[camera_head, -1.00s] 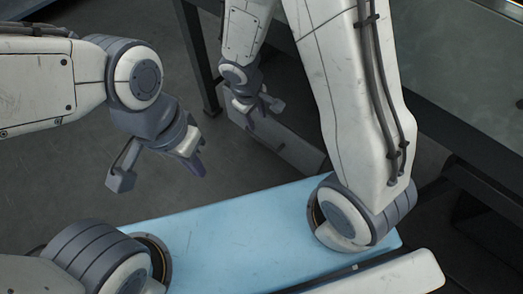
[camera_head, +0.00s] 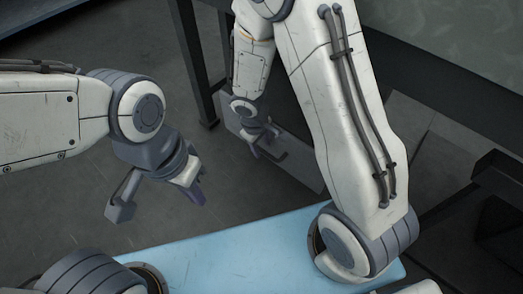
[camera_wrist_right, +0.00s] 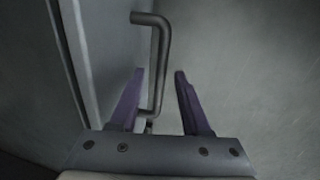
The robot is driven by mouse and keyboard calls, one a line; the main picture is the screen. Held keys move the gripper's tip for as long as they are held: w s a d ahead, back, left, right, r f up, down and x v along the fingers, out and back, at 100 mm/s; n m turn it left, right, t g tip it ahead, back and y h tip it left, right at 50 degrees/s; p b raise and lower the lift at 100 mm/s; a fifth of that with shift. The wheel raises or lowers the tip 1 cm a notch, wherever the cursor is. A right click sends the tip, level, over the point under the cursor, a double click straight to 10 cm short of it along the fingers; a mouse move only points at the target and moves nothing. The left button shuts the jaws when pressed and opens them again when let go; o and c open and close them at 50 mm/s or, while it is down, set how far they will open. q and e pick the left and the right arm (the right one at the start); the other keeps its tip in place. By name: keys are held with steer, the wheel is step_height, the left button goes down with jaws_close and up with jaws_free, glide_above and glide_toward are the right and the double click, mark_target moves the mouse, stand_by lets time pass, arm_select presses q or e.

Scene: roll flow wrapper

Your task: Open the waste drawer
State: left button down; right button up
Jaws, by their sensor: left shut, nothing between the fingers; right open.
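The waste drawer is a grey box low under the dark frame, with its pale panel (camera_head: 305,171) showing in the head view. Its dark bar handle (camera_wrist_right: 162,65) shows in the right wrist view, bent at both ends. My right gripper (camera_head: 268,140) is low in front of the drawer. In the right wrist view its two purple fingers (camera_wrist_right: 158,85) are open, with the handle bar running between them, closer to the left finger. Whether a finger touches the bar I cannot tell. My left gripper (camera_head: 198,194) is shut and empty above the floor at left.
A dark frame leg (camera_head: 205,100) stands left of the drawer. My light blue base top (camera_head: 235,250) is at the bottom. Dark machine parts (camera_head: 495,175) are at the right. The grey floor (camera_head: 60,210) at left is clear.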

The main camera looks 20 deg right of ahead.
steer(key=shift+f, duration=0.2)
jaws_close()
stand_by(1.4)
